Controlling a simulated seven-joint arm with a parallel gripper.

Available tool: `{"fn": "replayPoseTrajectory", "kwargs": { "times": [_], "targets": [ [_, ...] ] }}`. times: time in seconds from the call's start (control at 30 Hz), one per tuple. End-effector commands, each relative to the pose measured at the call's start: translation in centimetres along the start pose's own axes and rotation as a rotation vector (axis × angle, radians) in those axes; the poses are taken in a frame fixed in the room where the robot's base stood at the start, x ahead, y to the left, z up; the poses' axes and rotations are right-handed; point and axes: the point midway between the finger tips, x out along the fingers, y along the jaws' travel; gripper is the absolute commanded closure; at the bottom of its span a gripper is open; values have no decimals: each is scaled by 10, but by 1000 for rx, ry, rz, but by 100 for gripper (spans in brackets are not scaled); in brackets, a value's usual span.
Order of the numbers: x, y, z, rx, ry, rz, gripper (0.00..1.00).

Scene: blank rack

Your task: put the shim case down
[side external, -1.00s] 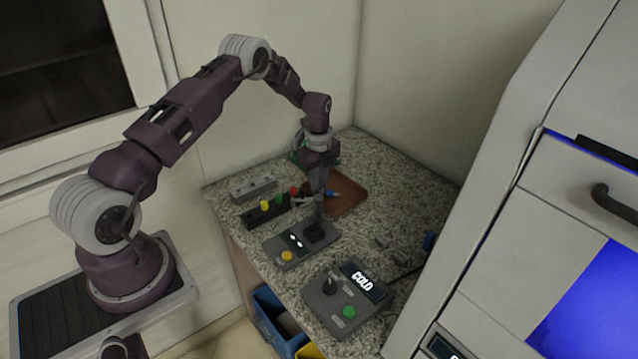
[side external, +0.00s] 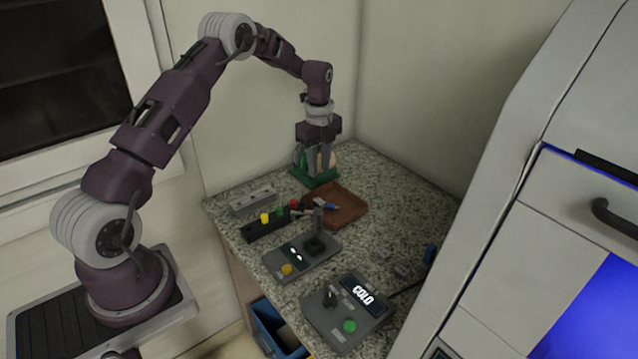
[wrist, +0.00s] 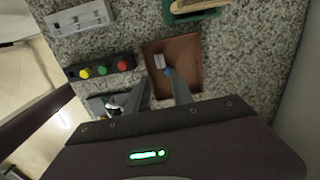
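A small grey-white piece with a blue end (wrist: 160,62), which I take to be the shim case, lies in the brown tray (wrist: 186,48). It also shows in the side view (side external: 326,204) as a blue and pale shape on the tray. My gripper (wrist: 162,82) has its two fingers apart, with only tray visible between them. In the side view my gripper (side external: 320,165) is raised above the counter, fingers pointing down, in front of the green holder. The piece's underside is hidden.
A green holder (side external: 312,179) stands behind the tray. A black bar with coloured knobs (side external: 267,228), a grey block (side external: 253,200), a joystick panel (side external: 301,258) and a COLD panel (side external: 348,312) stand nearby. Speckled counter right of the tray is mostly clear.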

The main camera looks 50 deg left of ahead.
Motion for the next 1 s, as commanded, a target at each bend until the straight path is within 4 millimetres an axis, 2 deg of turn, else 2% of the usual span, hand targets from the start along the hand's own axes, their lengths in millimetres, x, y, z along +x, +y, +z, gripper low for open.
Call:
{"fn": "replayPoseTrajectory", "kwargs": {
  "times": [0.27, 0.37, 0.43, 0.5, 0.57, 0.6, 0.67, 0.7, 0.8, 0.83, 0.9, 1.0],
  "targets": [
    [-24, 1, -4, -21, -3, -8, 72],
    [-73, 10, -26, -133, -16, -51, 72],
    [-122, 29, -53, -272, -21, -101, 72],
    [-170, 60, -83, -435, -11, -157, 72],
    [-206, 95, -108, -584, 10, -207, 72],
    [-225, 122, -125, -686, 32, -241, 72],
    [-247, 167, -147, -845, 78, -290, 72],
    [-255, 198, -159, -952, 117, -318, 72],
    [-258, 268, -181, -1189, 223, -363, 72],
    [-256, 285, -184, -1249, 254, -370, 72],
    [-247, 315, -191, -1362, 317, -379, 72],
    [-236, 339, -194, -1462, 373, -378, 72]
  ]
}}
